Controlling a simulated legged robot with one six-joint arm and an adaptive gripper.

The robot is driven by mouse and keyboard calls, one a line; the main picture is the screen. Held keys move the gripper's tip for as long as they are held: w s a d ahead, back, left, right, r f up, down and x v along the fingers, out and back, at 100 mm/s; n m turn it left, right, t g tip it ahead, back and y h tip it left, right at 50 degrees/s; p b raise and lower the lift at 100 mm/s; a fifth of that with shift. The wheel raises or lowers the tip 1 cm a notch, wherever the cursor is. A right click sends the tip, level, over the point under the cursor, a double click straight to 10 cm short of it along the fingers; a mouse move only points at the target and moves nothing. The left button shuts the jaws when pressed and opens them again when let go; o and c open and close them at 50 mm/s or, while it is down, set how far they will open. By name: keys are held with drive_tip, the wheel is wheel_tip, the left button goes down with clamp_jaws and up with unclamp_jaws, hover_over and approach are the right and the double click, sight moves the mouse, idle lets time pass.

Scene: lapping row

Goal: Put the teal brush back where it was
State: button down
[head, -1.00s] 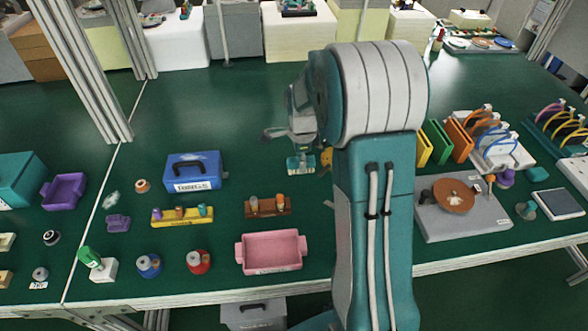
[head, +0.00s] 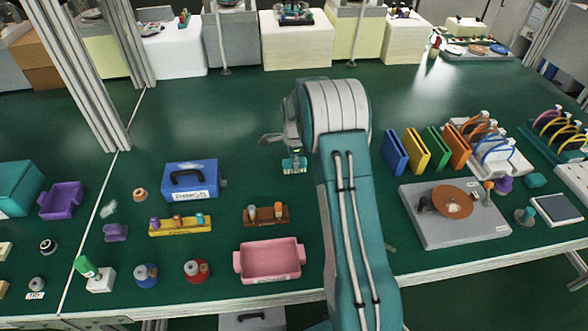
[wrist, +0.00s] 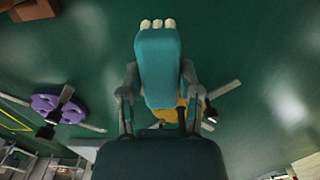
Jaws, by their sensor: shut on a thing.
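The teal brush (head: 294,165) hangs from my gripper (head: 292,152) above the green bench, in the middle of the head view. In the wrist view the brush (wrist: 158,65) is a teal block with pale bristle tufts at its far end. The fingers of my gripper (wrist: 158,92) close on it from both sides. The brush appears clear of the other objects. An orange thing (wrist: 197,103) shows partly behind the brush in the wrist view.
A blue case (head: 190,182), a brown rack (head: 266,222) and a pink tray (head: 270,262) stand left and in front. Coloured upright plates (head: 412,152) and a grey lapping machine (head: 425,228) stand at right. The bench behind the brush is largely clear.

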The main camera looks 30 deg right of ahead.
sight(294, 177)
drive_tip(key=shift+w+d+f, duration=0.1)
drive_tip(key=shift+w+f, duration=0.55)
drive_tip(key=shift+f, duration=1.6)
drive_tip(key=shift+f, duration=0.1)
drive_tip(key=shift+c, duration=1.5)
unclamp_jaws()
